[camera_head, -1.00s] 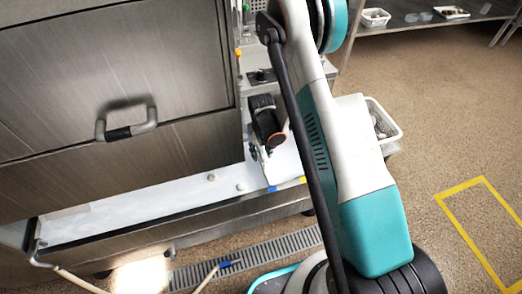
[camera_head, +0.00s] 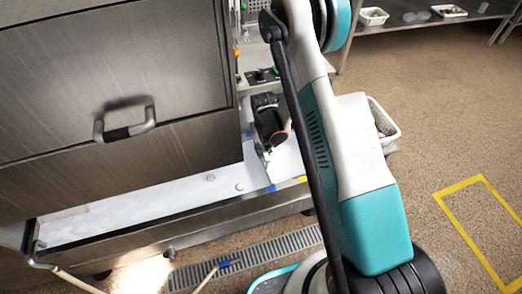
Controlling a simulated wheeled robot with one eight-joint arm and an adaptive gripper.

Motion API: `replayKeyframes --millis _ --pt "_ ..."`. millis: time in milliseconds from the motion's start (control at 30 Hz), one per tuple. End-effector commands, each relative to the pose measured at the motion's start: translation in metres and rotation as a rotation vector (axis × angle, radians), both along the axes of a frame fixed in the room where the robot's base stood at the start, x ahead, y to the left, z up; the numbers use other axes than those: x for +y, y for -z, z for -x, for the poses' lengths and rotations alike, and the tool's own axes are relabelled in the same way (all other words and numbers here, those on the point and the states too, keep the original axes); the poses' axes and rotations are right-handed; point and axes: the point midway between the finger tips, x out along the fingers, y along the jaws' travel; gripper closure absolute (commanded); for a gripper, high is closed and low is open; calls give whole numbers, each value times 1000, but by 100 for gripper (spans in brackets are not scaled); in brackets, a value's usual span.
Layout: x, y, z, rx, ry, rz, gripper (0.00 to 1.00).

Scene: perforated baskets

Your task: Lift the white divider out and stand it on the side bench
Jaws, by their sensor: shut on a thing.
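My gripper (camera_head: 272,146), dark with a reddish-brown round part, is left of my arm, over the right end of the white work surface. It is shut on a white panel, which looks like the white divider (camera_head: 288,164), just below it. The fingertips are small and partly hidden, and my arm covers the panel's right side. I cannot tell whether the panel touches the surface below. The side bench cannot be made out for certain; a metal shelf bench (camera_head: 425,20) stands at the top right.
A large steel cabinet with a handle (camera_head: 125,130) fills the left. The long white surface (camera_head: 120,212) runs below it. A white basket (camera_head: 383,125) is just right of my arm. A floor drain (camera_head: 270,251) lies in front. The floor at the right, with yellow marking (camera_head: 480,225), is clear.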

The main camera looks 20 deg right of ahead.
Motion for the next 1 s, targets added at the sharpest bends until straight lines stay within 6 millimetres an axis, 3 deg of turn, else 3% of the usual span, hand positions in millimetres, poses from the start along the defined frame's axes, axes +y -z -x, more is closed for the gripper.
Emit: replayKeyframes --millis 1000 --pt "-35 -4 0 0 1 0 100"
